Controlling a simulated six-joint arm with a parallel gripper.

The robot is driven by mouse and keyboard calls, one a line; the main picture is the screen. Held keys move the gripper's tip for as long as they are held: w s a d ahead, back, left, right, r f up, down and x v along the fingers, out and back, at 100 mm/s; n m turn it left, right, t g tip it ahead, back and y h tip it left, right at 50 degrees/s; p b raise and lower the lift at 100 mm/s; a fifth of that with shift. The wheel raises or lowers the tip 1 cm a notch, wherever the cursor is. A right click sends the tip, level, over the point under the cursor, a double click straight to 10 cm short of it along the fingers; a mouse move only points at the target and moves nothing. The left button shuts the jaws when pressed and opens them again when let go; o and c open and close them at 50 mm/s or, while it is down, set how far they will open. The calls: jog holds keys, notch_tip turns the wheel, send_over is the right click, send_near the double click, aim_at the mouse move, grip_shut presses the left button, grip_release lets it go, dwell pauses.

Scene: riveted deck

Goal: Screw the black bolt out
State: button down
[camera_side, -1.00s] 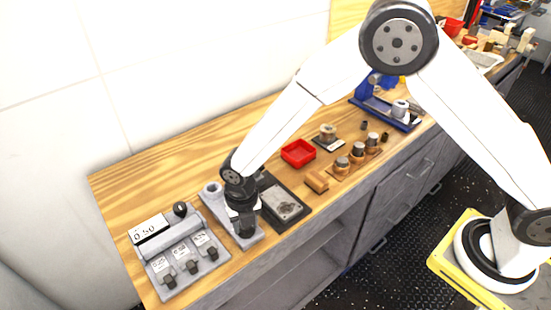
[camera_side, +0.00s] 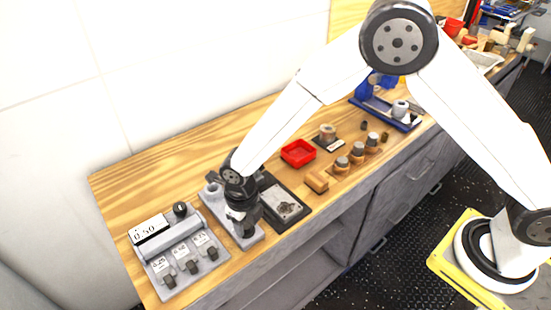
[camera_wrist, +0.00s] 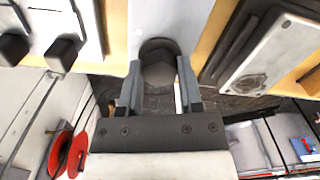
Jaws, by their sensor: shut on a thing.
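The black bolt (camera_wrist: 158,72) shows its dark hexagonal head between my gripper's two fingers in the wrist view. My gripper (camera_wrist: 160,92) is shut on this head, one finger on each side. In the side view my gripper (camera_side: 246,222) points down at the front part of a grey block (camera_side: 216,203) on the wooden bench. The bolt there is mostly hidden by my gripper. How far its shank sits in the block cannot be seen.
Left of the block stands a grey panel (camera_side: 157,256) with several black knobs and number labels. To the right lie a dark tray with a metal plate (camera_side: 287,207), a red box (camera_side: 298,153) and wooden pieces (camera_side: 317,181). The bench's front edge is close.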

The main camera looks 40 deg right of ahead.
aim_at(246, 224)
jog(key=shift+s+d+f, duration=0.1)
jog(key=shift+f, duration=0.15)
jog(key=shift+c, duration=1.3)
grip_release()
jog(key=shift+r, duration=0.1)
jog(key=shift+r, duration=0.1)
jog(key=shift+r, duration=3.8)
